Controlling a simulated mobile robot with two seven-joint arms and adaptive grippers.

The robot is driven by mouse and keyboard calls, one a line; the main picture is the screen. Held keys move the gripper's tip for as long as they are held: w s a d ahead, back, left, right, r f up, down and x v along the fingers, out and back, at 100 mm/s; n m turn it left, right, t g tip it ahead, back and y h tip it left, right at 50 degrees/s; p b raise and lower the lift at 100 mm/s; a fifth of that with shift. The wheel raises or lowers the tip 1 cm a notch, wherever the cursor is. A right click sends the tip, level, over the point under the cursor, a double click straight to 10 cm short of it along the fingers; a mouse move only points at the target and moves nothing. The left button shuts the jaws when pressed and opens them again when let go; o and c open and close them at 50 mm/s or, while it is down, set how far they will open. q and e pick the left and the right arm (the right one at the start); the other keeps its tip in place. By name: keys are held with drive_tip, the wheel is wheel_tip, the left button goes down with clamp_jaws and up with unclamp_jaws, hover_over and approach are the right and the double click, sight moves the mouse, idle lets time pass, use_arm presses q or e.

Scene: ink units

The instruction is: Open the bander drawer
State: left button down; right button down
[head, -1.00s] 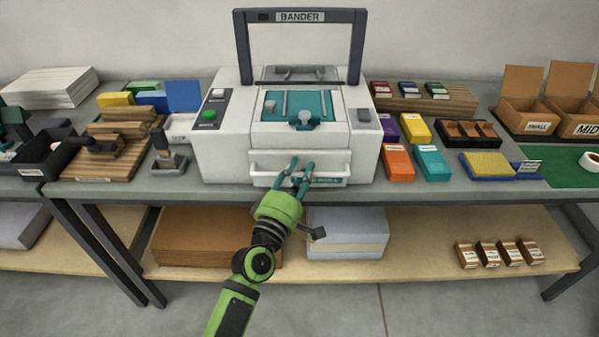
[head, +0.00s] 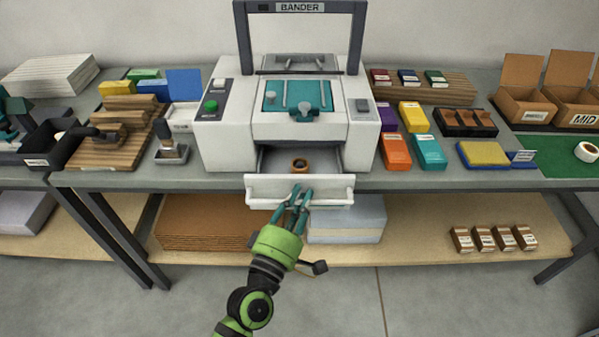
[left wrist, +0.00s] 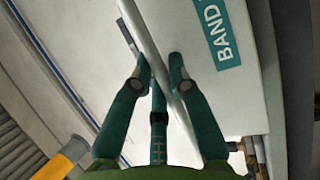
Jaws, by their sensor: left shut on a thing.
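The bander (head: 220,137) is a white machine with a dark frame on top, standing on the grey bench. Its drawer (head: 262,188) is pulled out toward me, and a small brown ring-shaped thing (head: 299,165) lies inside. My left gripper (head: 298,195) is shut on the drawer's white handle bar at the middle of the front. In the left wrist view the teal fingers (left wrist: 158,80) lie on either side of the pale handle bar (left wrist: 150,45), beside a teal label reading "BAND" (left wrist: 212,35). My right gripper is not in view.
Ink boxes in several colours (head: 429,151) stand right of the bander. A wooden stand (head: 110,148) and a stamp-like tool (head: 170,150) stand left. A lower shelf (head: 420,245) holds brown and white stacks under the drawer.

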use_arm(q)
drive_tip(key=shift+s+p, duration=0.35)
drive_tip(key=shift+s, duration=2.65)
drive_tip(key=c, duration=1.4)
unclamp_jaws()
drive_tip(key=v, duration=1.2)
